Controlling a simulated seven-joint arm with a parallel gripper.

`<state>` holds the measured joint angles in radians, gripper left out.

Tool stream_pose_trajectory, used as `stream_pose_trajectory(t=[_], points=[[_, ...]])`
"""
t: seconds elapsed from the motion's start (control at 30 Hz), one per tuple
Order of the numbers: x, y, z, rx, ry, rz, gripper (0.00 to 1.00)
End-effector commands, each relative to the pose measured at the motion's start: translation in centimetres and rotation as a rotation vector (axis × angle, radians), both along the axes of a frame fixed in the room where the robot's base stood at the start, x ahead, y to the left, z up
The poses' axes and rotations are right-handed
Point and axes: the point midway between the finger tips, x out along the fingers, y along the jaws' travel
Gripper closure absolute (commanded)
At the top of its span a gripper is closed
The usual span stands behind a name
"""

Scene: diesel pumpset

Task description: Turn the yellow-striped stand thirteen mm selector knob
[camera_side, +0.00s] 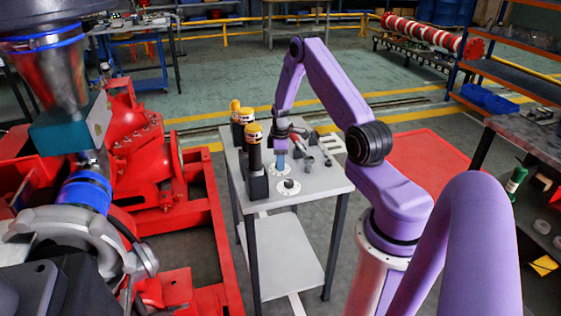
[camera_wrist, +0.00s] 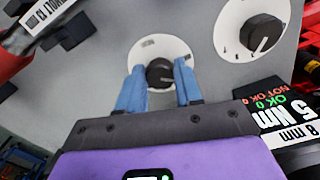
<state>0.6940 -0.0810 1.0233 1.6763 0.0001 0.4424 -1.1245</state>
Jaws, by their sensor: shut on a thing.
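My gripper (camera_side: 281,167) points down over a grey-topped stand (camera_side: 318,179). In the wrist view its two blue fingers (camera_wrist: 159,68) are closed on either side of a black selector knob (camera_wrist: 160,75). That knob sits on a round white dial (camera_wrist: 145,50) whose small markings I cannot read. A second black knob (camera_wrist: 262,34) on its own white dial is to the right in the wrist view. In the side view this second knob (camera_side: 289,184) stands nearer the camera, clear of the fingers. I cannot make out a yellow stripe on the stand.
Black tools with yellow tops (camera_side: 254,133) stand upright along the stand's left edge. One display (camera_wrist: 268,115) reads 5 Nm and 8 mm. Loose tools and sockets (camera_side: 309,160) lie right of my gripper. A red pumpset (camera_side: 130,140) is at the left.

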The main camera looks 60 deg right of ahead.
Motion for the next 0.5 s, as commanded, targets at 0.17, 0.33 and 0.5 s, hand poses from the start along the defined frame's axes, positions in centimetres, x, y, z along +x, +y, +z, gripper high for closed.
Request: stream_pose_trajectory(t=[0.17,0.33,0.5], points=[[0.03,-0.07,0.06,0.001,0.000,0.162,0.96],[0.06,-0.14,0.06,0.001,0.000,0.300,0.96],[0.10,-0.16,0.06,0.001,0.000,0.409,0.96]])
